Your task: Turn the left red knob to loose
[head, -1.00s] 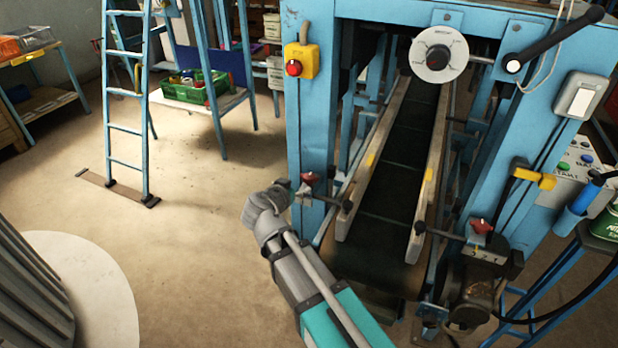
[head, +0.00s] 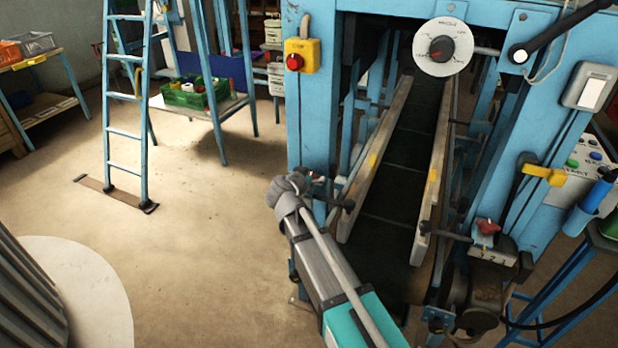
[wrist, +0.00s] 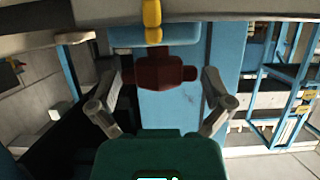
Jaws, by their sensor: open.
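The left red knob (head: 317,176) sits on the left blue post at the near end of the conveyor. In the head view my gripper (head: 298,182) covers most of it. In the wrist view the dark red knob (wrist: 160,74) shows with its lobes pointing left and right. The open fingers of my gripper (wrist: 163,80) stand on either side of it. I see a gap at each side, and I cannot tell how deep the fingers reach. The knob's markings are not readable.
The right red knob (head: 488,227) sits on the right side of the conveyor (head: 385,215). A guide rail (head: 372,165) runs close to my gripper. A yellow box with a red button (head: 294,62) is above on the post.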

